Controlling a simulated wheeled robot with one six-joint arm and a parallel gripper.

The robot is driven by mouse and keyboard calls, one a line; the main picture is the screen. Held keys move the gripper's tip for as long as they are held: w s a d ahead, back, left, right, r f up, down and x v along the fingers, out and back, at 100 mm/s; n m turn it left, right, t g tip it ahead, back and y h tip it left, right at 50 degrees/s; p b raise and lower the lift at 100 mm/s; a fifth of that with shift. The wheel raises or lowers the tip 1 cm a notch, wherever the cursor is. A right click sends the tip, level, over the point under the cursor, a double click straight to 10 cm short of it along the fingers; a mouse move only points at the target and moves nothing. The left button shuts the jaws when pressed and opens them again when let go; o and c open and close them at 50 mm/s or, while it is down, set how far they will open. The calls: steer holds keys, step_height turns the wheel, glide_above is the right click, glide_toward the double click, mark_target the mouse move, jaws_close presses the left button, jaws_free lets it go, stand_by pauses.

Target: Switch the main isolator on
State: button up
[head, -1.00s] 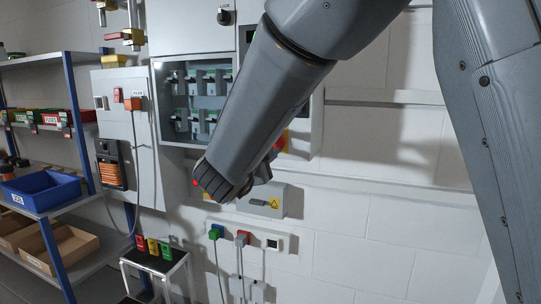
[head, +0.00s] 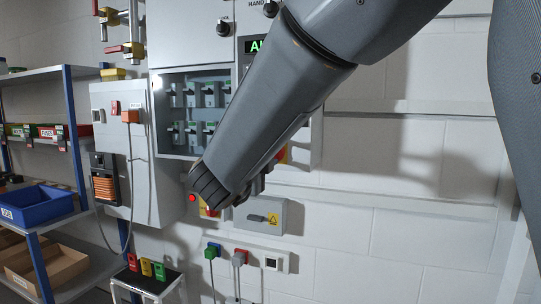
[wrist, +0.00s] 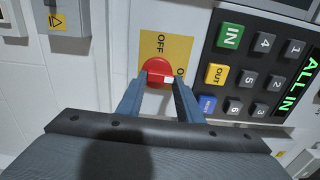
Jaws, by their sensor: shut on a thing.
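The main isolator is a red rotary knob (wrist: 155,69) on a yellow plate (wrist: 180,48) marked OFF, with a second label partly hidden at the right. In the wrist view my gripper (wrist: 157,80) has one finger on each side of the knob and is shut on it. A white mark shows on the knob's right side, near the partly hidden label. In the head view a bit of the yellow plate (head: 284,156) shows beside my arm. My arm hides the knob and most of the gripper there.
A keypad (wrist: 249,75) with IN and OUT keys and a green display (wrist: 302,85) is right of the knob. In the head view a grey box with a lever (head: 262,217) is below my arm, and a fuse cabinet (head: 160,118) is behind it. Shelving (head: 38,76) stands left.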

steer(key=shift+d, duration=0.1)
steer(key=o, duration=1)
steer(key=shift+o, duration=0.2)
steer(key=v, duration=0.7)
steer(key=shift+s, duration=0.4)
